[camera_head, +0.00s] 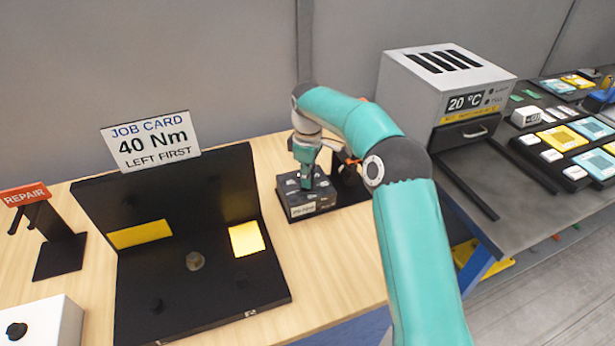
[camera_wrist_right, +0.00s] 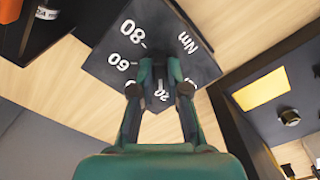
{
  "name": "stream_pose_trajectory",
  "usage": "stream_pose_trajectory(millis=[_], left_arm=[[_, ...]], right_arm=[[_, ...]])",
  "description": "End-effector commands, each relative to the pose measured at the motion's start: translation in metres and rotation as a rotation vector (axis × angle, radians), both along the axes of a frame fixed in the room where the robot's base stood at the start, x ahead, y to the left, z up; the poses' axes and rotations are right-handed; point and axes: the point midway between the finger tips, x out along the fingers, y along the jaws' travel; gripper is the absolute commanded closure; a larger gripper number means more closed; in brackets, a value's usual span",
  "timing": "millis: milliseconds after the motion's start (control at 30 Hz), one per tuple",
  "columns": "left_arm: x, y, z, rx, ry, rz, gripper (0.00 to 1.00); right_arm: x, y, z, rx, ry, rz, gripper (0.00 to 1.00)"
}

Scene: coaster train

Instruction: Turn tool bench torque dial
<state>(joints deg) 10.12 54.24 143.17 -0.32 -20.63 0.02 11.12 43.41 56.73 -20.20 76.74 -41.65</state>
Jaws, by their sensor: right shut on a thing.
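The torque dial's dark block (camera_head: 308,203) sits on a black base on the wooden bench, right of the black fixture. In the right wrist view its dark face (camera_wrist_right: 190,62) shows white markings 80, 60, 20 and Nm. My right gripper (camera_head: 306,180) points down onto the top of the block. In the right wrist view the same gripper (camera_wrist_right: 160,75) has its two fingers close together over the face, shut on the dial knob. The fingers mostly hide the knob, so its exact setting cannot be read. My left gripper is not in view.
A job card (camera_head: 151,141) reads "40 Nm LEFT FIRST" behind the black fixture (camera_head: 225,285). A REPAIR stand (camera_head: 58,255) is at the left. A grey oven (camera_head: 440,85) reading 20 °C stands on the bench to the right.

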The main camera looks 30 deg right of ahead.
Motion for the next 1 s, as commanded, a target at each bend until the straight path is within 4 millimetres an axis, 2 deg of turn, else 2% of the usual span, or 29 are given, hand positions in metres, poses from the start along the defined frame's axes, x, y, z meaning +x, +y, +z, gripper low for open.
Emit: stream_pose_trajectory(millis=[267,1000], left_arm=[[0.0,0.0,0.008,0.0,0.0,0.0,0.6],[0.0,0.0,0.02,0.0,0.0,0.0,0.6]], right_arm=[[0.0,0.0,0.002,-0.001,-0.003,-0.148,1.0],[0.0,0.001,0.002,0.0,-0.007,-0.74,1.0]])
